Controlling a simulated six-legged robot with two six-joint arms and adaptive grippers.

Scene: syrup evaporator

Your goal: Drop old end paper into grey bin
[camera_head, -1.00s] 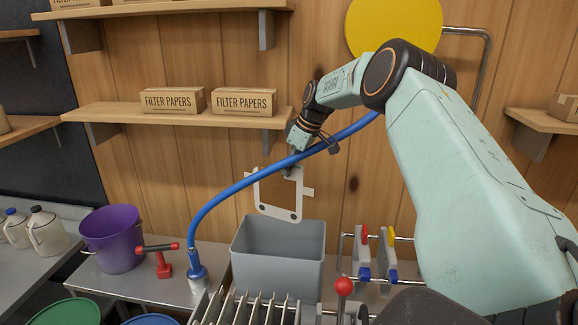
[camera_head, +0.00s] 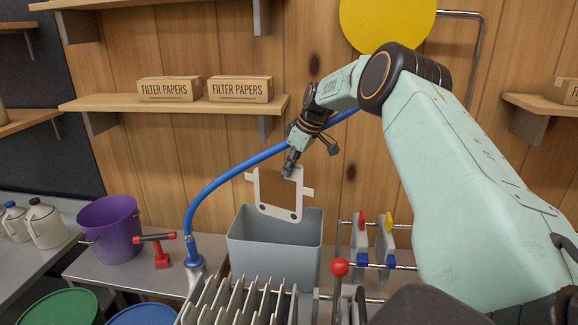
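The old end paper (camera_head: 280,192) is a thin sheet with a pale rim, side tabs, dark holes in its lower corners and a brown middle. My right gripper (camera_head: 290,170) is shut on its top edge. The paper hangs upright, slightly tilted, over the grey bin (camera_head: 272,254). Its lower edge overlaps the bin's opening in the picture; I cannot tell whether it is below the rim. The bin is open-topped and stands on the bench; its bottom is hidden. My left gripper is not in view.
A blue hose (camera_head: 225,178) arches behind my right gripper. Filter plates (camera_head: 235,298) stand in front of the bin. A rack with a red knob (camera_head: 340,267) and coloured handles is right of it. A red-handled tool (camera_head: 160,252) and purple bucket (camera_head: 110,230) stand left.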

